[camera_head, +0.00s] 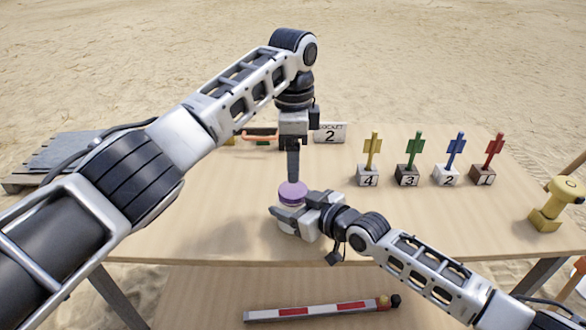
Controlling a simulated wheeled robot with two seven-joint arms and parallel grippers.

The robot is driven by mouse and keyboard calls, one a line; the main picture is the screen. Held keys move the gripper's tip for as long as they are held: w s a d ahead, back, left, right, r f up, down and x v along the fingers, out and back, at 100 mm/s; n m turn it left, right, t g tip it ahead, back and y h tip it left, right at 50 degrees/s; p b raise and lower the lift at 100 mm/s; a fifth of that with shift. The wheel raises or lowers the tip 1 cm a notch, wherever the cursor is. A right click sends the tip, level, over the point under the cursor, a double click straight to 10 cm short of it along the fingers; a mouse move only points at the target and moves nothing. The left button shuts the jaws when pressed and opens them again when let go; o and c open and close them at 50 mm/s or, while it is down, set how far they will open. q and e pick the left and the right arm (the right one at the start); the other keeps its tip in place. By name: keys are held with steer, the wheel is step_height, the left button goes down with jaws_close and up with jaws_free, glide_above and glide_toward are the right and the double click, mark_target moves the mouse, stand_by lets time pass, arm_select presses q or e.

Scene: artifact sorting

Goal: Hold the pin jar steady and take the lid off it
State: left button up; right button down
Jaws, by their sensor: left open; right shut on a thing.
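The pin jar's purple lid (293,191) shows near the middle of the table, and a little of what may be the jar's body shows under it. My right gripper (287,216) is low at the table, shut on the pin jar, and hides most of it. My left gripper (293,176) points straight down from above, with its fingertips at the top of the purple lid. It is open. I cannot tell whether its fingers touch the lid.
A yellow object (550,208) stands at the right edge. A sign with a 2 (330,133) is behind my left gripper. A red-and-white bar (315,311) lies below.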

mark_target(293, 189)
arm_select(q)
steer(key=shift+r, duration=0.35)
steer(key=shift+f, duration=3.95)
steer(key=c, duration=1)
steer(key=o, duration=1.1)
steer(key=shift+c, duration=0.2)
steer(key=shift+r, duration=0.15)
steer(key=shift+r, duration=2.15)
arm_select(e)
steer(key=shift+c, duration=1.3)
jaws_free()
